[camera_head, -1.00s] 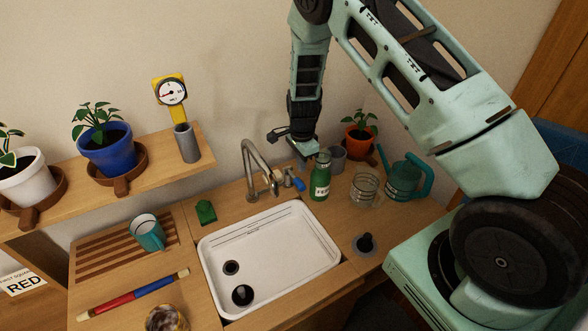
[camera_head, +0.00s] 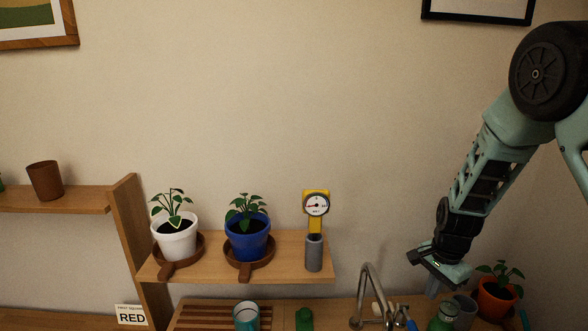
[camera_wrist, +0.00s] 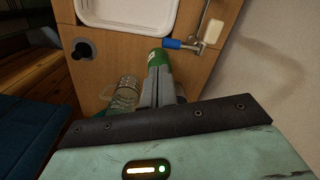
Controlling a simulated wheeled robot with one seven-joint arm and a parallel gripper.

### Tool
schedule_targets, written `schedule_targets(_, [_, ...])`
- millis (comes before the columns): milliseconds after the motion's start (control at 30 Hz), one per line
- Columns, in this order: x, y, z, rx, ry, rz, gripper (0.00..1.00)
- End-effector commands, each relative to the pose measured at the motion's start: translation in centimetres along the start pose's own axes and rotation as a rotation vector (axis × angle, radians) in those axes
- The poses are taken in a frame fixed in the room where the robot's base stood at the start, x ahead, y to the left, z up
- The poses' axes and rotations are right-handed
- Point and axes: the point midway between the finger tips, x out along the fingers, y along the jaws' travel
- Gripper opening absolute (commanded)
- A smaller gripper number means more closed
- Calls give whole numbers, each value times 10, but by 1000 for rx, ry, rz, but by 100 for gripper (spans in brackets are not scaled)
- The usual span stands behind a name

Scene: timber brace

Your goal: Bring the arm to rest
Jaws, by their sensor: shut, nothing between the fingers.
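My gripper (camera_head: 435,284) is at the lower right of the head view, pointing down above the back of the counter and just left of the orange potted plant (camera_head: 496,293). In the wrist view its fingers (camera_wrist: 161,88) are together and hold nothing. The green bottle (camera_wrist: 158,58) shows just beyond the fingertips there, partly hidden by them. I cannot tell the exact gap between them. My arm comes down from the upper right of the head view, bent at the elbow.
A clear glass jar (camera_wrist: 123,95) stands beside the bottle. The tap (camera_head: 370,295) rises left of my gripper. A shelf (camera_head: 210,268) holds a white-potted plant (camera_head: 175,238), a blue-potted plant (camera_head: 248,238) and a yellow gauge (camera_head: 316,204).

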Motion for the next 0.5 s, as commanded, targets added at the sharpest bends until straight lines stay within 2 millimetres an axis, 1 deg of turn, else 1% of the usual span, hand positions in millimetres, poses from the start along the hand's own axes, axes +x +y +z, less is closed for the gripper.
schedule_targets(33, [-24,8,7,-92,5,-21,0])
schedule_targets(100, [-50,22,16,-234,14,-38,0])
schedule_targets(200, [-82,44,31,-438,33,-61,0])
schedule_targets(300, [-108,67,45,-629,61,-77,0])
schedule_targets(400, [-126,87,56,-787,89,-86,0])
schedule_targets(500, [-139,105,66,-925,115,-89,0])
